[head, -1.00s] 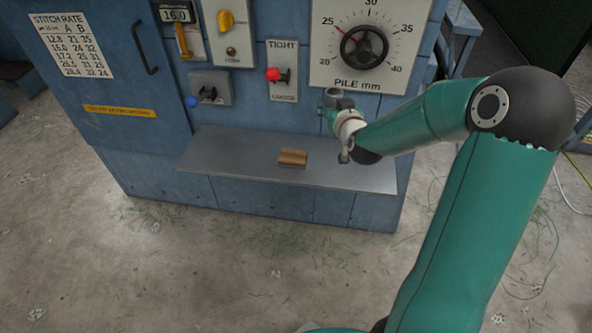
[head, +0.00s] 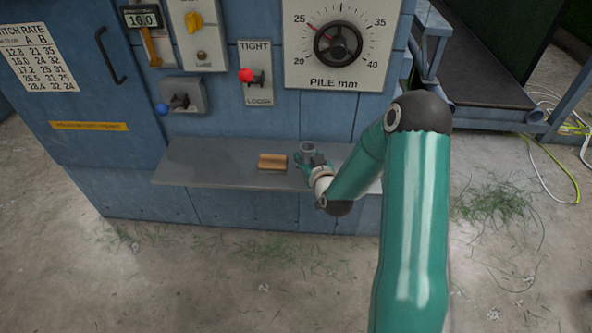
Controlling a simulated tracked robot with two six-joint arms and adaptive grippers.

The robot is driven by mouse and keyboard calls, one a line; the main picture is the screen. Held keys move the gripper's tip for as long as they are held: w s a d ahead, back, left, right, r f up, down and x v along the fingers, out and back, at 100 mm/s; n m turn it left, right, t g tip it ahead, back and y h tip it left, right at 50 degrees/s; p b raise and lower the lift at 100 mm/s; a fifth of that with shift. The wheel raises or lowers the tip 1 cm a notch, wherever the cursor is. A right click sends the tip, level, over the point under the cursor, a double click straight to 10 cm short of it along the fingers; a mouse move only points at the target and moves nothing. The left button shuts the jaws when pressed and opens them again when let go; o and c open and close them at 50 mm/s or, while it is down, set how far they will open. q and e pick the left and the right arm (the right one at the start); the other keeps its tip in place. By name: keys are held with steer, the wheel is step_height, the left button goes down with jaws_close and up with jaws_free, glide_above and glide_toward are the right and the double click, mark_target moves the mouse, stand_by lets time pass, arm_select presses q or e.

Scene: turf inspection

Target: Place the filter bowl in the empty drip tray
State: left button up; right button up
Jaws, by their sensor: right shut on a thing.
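My right gripper (head: 306,161) is over the right half of the grey metal shelf on the blue machine. It is shut on a small grey, round, cup-like thing, which looks like the filter bowl (head: 307,148). The bowl appears upright, just right of a brown block. I cannot tell whether its bottom touches the shelf, as the gripper hides its lower part. I cannot make out a drip tray in this view. My left gripper is not in view.
The shelf (head: 210,165) is clear on its left. The brown block (head: 272,161) lies on it close to the gripper. Above are a red-knobbed lever (head: 247,76), a blue-knobbed lever (head: 180,101) and a pile dial (head: 338,43). Cables (head: 560,165) lie on the floor at right.

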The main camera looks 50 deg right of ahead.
steer(key=shift+f, duration=0.4)
steer(key=shift+f, duration=0.1)
steer(key=o, duration=1.3)
steer(key=shift+o, duration=0.2)
